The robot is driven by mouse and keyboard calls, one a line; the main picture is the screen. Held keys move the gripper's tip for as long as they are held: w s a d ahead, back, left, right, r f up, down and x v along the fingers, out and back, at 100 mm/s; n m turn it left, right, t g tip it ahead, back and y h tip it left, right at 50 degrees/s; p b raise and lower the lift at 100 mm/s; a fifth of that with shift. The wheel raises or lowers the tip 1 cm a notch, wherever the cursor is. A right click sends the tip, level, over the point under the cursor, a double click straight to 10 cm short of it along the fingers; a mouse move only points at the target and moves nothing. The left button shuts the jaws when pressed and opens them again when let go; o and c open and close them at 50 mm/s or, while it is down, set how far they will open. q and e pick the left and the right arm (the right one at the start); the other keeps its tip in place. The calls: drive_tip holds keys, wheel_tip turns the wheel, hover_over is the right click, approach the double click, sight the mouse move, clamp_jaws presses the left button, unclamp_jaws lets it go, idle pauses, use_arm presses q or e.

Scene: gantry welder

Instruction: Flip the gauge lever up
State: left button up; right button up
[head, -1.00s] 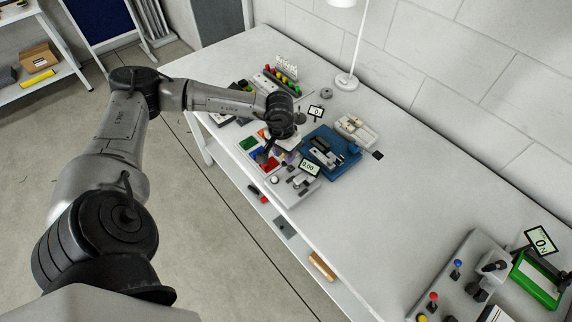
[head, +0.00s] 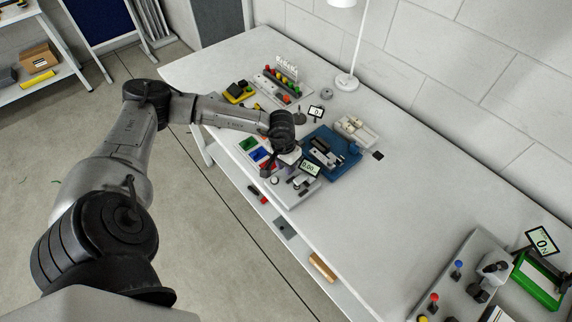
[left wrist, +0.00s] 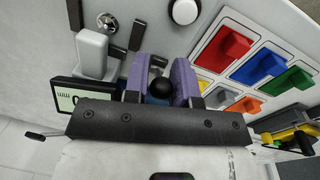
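The gauge stands on a pale base plate (head: 298,190) on the bench, with a small display (head: 310,167) reading 0.00. In the left wrist view the display (left wrist: 68,98) is partly covered by my gripper, beside a pale grey post (left wrist: 90,50) and dark bars. My left gripper (left wrist: 160,76) points down at the gauge, its purple finger pads apart. A round black knob (left wrist: 160,90) shows between the pads; it looks like the lever's end. Whether the pads press on it I cannot tell. The lever's shaft is mostly hidden. My right gripper is not in view.
A white tray with red, blue and green bins (left wrist: 262,67) lies close beside the gauge. A blue fixture (head: 345,158) stands behind it, with a white lamp (head: 347,80) farther back.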

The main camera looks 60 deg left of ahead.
use_arm(q)
clamp_jaws()
